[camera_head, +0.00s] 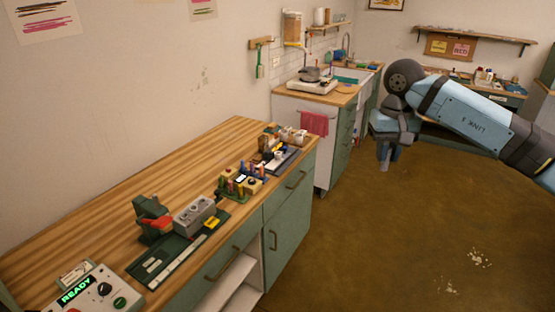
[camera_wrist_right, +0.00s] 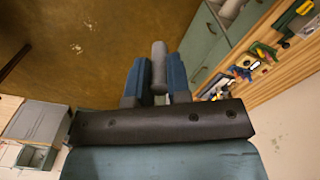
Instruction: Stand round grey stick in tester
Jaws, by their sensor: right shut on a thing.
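My right gripper (camera_head: 385,158) is held out over the open floor, to the right of the wooden bench and well away from it. In the right wrist view its two blue fingers (camera_wrist_right: 157,68) are shut on the round grey stick (camera_wrist_right: 158,54), whose rounded end stands out beyond the fingertips. The stick is hard to make out in the head view. A light control box with a lit READY display (camera_head: 76,291) is at the bench's near left. A grey block with round holes (camera_head: 194,215) stands on a dark green base; which of these is the tester, I cannot tell. My left gripper is not in view.
The wooden bench top (camera_head: 120,195) also holds a green-and-red device (camera_head: 152,215), a stand of coloured pieces (camera_head: 240,181) and a dark tray with small items (camera_head: 280,158). Behind are a sink counter and a red towel (camera_head: 314,123). The brown floor (camera_head: 400,240) is clear.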

